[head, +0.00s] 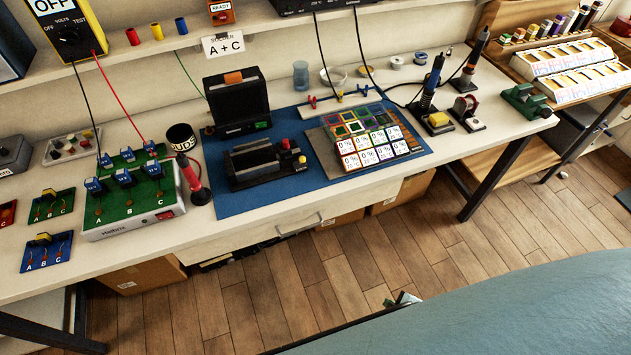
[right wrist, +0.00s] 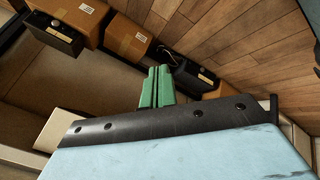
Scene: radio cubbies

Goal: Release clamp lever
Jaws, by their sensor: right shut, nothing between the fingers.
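A black clamp-like fixture (head: 255,162) lies on the blue mat (head: 235,203). My right gripper (head: 405,298) is low in front of the bench, well apart from the fixture, and mostly hidden behind my own teal arm. In the right wrist view its green fingers (right wrist: 157,86) are together and empty. My left gripper is out of view.
A black box with raised lid (head: 236,103) stands behind the fixture. A card tray (head: 372,147) lies to the right and a green switch board (head: 131,200) to the left. A red-handled tool (head: 195,180) stands between board and mat. Cardboard boxes (head: 402,192) sit under the bench.

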